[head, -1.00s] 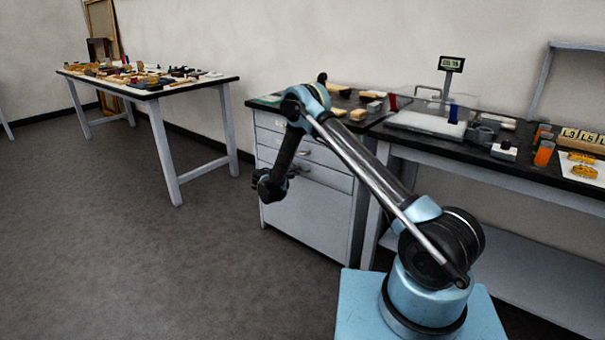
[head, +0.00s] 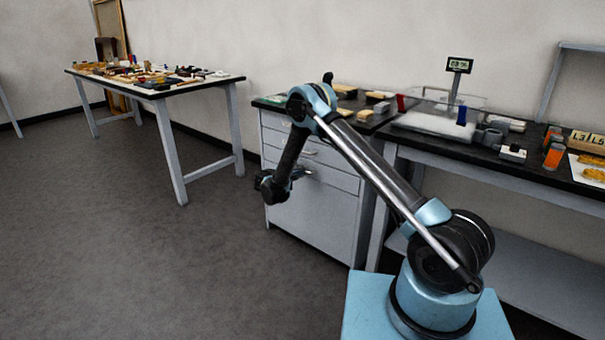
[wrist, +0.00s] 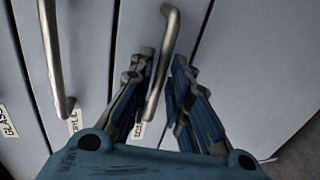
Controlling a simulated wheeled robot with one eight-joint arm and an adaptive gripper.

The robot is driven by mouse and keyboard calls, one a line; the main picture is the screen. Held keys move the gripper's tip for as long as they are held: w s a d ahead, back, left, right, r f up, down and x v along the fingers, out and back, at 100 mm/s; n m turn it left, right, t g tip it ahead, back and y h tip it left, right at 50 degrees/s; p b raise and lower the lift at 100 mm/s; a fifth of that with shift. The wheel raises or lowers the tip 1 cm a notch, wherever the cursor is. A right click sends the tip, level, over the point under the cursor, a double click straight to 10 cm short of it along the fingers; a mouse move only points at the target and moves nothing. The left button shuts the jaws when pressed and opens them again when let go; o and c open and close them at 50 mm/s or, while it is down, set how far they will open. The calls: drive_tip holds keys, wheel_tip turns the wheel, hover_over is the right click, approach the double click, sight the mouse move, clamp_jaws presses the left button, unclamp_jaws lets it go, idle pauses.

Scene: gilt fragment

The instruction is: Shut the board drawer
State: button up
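The grey drawer cabinet (head: 325,185) stands under the left end of the dark-topped bench. My gripper (wrist: 163,58) is at its front, at a lower drawer handle, in the head view mostly hidden by my arm. In the wrist view its two blue-grey fingers are apart, one on each side of a metal bar handle (wrist: 168,30). I cannot tell whether a finger touches it. A small label (wrist: 138,130) by this handle is too partly hidden to read surely. Another handle (wrist: 52,50) is to its left. How far any drawer stands out is not clear.
A label reading GLASS (wrist: 8,122) marks another drawer. The bench top (head: 430,145) carries a scale, blocks and orange containers. A second table (head: 160,92) with many small items stands at the back left. The grey floor (head: 130,260) left of the cabinet is clear.

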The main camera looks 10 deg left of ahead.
drive_tip(key=v, duration=0.9)
drive_tip(key=shift+s+a, duration=0.2)
drive_tip(key=shift+s, duration=0.15)
